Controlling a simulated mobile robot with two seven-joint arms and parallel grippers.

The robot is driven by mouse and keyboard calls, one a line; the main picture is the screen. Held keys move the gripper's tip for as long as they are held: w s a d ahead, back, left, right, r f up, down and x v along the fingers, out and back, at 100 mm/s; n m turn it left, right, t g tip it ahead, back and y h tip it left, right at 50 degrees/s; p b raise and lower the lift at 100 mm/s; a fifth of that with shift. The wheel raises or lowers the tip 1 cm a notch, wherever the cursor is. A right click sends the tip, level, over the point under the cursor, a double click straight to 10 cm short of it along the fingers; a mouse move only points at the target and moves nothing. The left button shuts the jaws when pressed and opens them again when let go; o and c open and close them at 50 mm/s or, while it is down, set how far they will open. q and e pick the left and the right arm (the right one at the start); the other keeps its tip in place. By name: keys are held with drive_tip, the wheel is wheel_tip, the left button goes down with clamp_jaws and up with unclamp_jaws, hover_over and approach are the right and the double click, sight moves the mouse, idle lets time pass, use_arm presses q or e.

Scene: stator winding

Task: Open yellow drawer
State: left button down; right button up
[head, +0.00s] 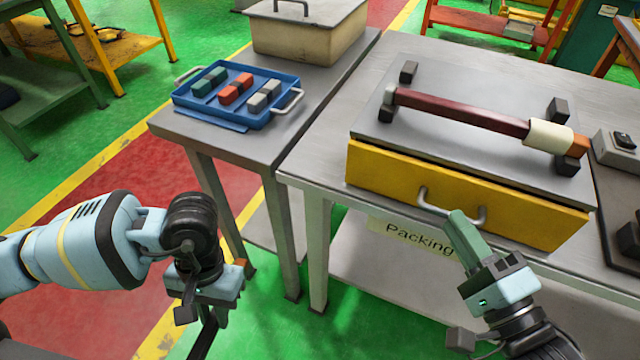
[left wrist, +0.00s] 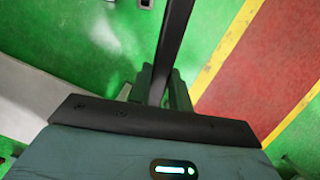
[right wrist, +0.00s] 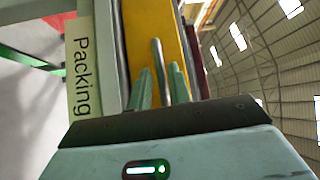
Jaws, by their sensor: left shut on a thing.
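The yellow drawer (head: 400,180) sits under a grey top plate on the right-hand table, its front towards me. Its grey bar handle (head: 425,203) is in the middle of the front. The drawer looks shut or nearly so. My right gripper (head: 458,222) is at the handle. In the right wrist view its fingers (right wrist: 161,88) stand apart on either side of the handle bar (right wrist: 157,62), with gaps visible; contact cannot be told. My left gripper (head: 207,318) is away to the left, shut on a thin black bar (left wrist: 174,45) that points down over the floor.
A red-brown rod (head: 460,112) lies across black blocks on the plate. A blue tray (head: 222,115) of coloured blocks and a beige box (head: 305,35) stand on the left table. A Packing label (head: 412,237) hangs below the drawer. Green floor is free in front.

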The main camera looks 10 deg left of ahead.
drive_tip(key=shift+x, duration=1.7)
clamp_jaws()
